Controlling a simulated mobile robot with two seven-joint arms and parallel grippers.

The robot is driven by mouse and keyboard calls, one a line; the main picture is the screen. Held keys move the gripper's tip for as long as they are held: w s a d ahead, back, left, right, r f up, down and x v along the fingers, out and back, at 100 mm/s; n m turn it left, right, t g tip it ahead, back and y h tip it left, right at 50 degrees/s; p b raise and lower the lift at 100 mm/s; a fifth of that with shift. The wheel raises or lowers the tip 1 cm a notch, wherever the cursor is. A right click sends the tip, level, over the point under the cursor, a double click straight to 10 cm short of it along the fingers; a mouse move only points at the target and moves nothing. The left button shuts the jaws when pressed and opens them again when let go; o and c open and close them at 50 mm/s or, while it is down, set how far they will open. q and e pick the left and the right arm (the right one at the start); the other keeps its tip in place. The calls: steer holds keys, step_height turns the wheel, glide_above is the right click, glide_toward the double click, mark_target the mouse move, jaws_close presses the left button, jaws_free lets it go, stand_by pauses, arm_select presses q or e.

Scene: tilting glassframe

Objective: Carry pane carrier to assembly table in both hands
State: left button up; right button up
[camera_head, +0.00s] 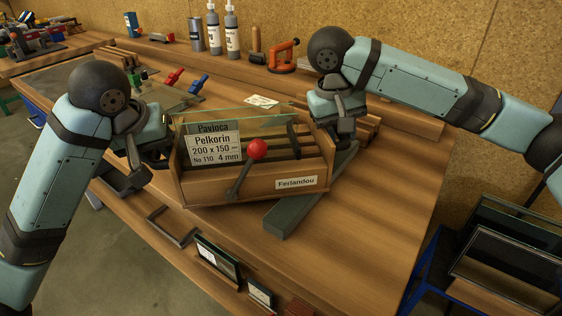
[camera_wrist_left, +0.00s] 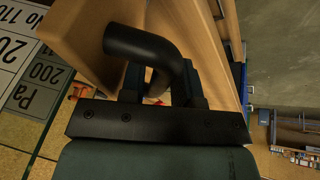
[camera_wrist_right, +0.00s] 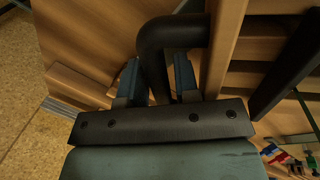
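The pane carrier (camera_head: 240,185) is a wooden box with side handles, a red-knobbed lever, a glass pane (camera_head: 270,126) and the labels "Pelkorin" and "Ferlandou". It sits over the assembly-bench top; I cannot tell whether it touches it. My left gripper (camera_wrist_left: 163,85) is at the carrier's left end, its fingers on either side of the black handle (camera_wrist_left: 140,42), with a gap beside the bar. My right gripper (camera_wrist_right: 158,80) is at the right end, its fingers likewise around the other black handle (camera_wrist_right: 175,32), a narrow gap showing. The handles' far ends are partly hidden.
A grey bar (camera_head: 300,205) lies on the wooden bench (camera_head: 370,240) beside the carrier. Bottles (camera_head: 232,30), an orange clamp (camera_head: 284,55) and toggle clamps (camera_head: 174,78) stand behind. A blue-framed rack with glass frames (camera_head: 510,260) stands at right. The bench's front right is clear.

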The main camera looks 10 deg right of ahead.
arm_select(q)
steer(key=shift+o, duration=0.8)
steer(key=shift+r, duration=0.15)
arm_select(e)
steer(key=shift+o, duration=0.8)
steer(key=shift+r, duration=0.1)
arm_select(q)
steer(key=shift+r, duration=0.15)
arm_select(e)
steer(key=shift+r, duration=0.15)
arm_select(q)
step_height(320, 180, up, 30)
steer(key=p, duration=3)
steer(key=shift+r+p, duration=0.2)
steer(key=shift+p, duration=0.2)
arm_select(e)
steer(key=d+v, duration=0.3)
steer(key=v, duration=1.7)
steer(key=d+r+v, duration=0.1)
steer(key=d+v, duration=0.2)
steer(key=v, duration=1.8)
steer(key=shift+s+r, duration=0.1)
steer(key=shift+r, duration=0.05)
